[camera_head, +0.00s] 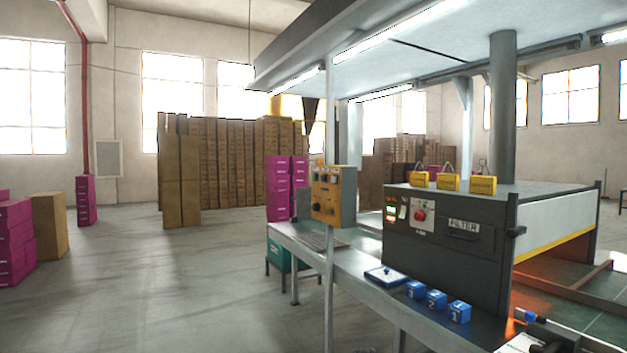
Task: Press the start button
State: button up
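A dark grey machine (450,262) labelled "FILTER" stands on the metal bench at right. Its front panel has a red round button (420,215) on a light plate and small green-lit switches (391,212) to the left of it. The labels are too small to read, so I cannot tell which control is the start button.
The metal bench (368,290) carries a blue-and-white tray (385,275) and blue numbered blocks (437,299). Yellow blocks (448,183) sit on the machine. Magenta boxes (15,240) and tall cardboard stacks (230,165) stand beyond. The grey floor (170,290) at left is clear.

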grip_shut()
dwell(1.6)
